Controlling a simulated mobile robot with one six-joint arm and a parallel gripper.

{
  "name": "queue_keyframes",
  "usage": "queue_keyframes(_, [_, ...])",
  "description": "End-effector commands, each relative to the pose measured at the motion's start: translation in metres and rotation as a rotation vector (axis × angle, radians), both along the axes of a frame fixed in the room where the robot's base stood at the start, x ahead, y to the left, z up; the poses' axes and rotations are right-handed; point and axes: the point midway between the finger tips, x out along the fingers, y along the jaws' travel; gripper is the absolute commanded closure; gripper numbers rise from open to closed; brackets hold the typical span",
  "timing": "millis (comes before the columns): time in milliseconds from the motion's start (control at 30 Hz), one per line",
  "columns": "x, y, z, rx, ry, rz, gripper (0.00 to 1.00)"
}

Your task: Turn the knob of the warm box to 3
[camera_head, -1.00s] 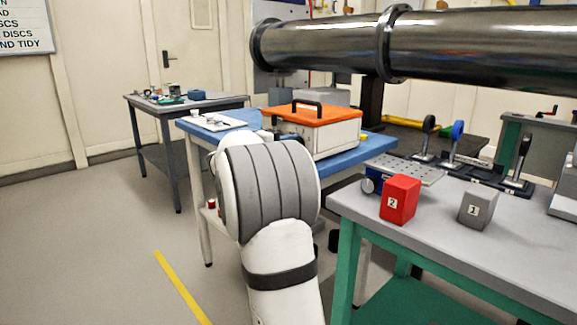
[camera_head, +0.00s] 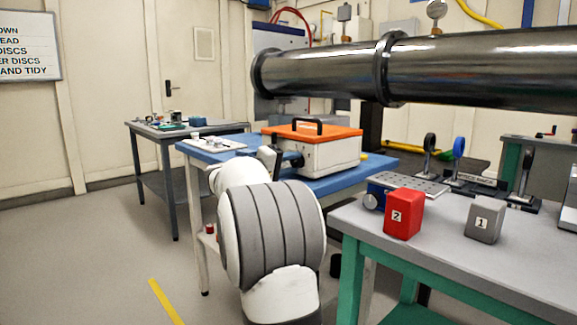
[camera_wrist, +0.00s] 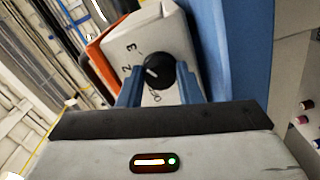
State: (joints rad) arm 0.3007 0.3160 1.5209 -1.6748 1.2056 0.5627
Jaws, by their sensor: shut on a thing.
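The warm box (camera_head: 330,153) is a white case with an orange lid and black handle, on a blue table (camera_head: 370,171). In the head view my gripper reaches its near left side, and the knob is hidden there. In the wrist view the black round knob (camera_wrist: 158,72) is on the box's white face (camera_wrist: 165,32). The blue fingers of my gripper (camera_wrist: 160,78) are shut on the knob, one on each side. The printed 3, 2 and 0 show around it; any 1 is hidden, probably by the left finger. The knob's white mark points to the left, slightly down; its exact setting is unclear.
A grey bench (camera_head: 470,255) at the right front holds a red block (camera_head: 403,213) marked 2 and a grey block (camera_head: 485,215) marked 1. A large dark pipe (camera_head: 460,68) runs behind the box. The floor at the left is clear.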

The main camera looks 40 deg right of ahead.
Motion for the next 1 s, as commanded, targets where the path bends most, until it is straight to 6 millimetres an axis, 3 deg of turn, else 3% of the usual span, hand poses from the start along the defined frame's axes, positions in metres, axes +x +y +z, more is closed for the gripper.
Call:
queue_keyframes(33, [-0.001, -0.001, 0.002, -0.002, -0.003, -0.002, 0.91])
queue_keyframes(67, [-0.001, -0.001, 0.002, -0.002, -0.003, -0.003, 0.66])
queue_keyframes(300, [0.000, -0.001, 0.001, -0.002, -0.001, -0.002, 0.47])
queue_keyframes(633, [0.000, 0.007, 0.001, -0.001, 0.000, 0.002, 0.47])
queue_keyframes(1000, [-0.005, 0.066, 0.002, -0.001, 0.001, 0.002, 0.47])
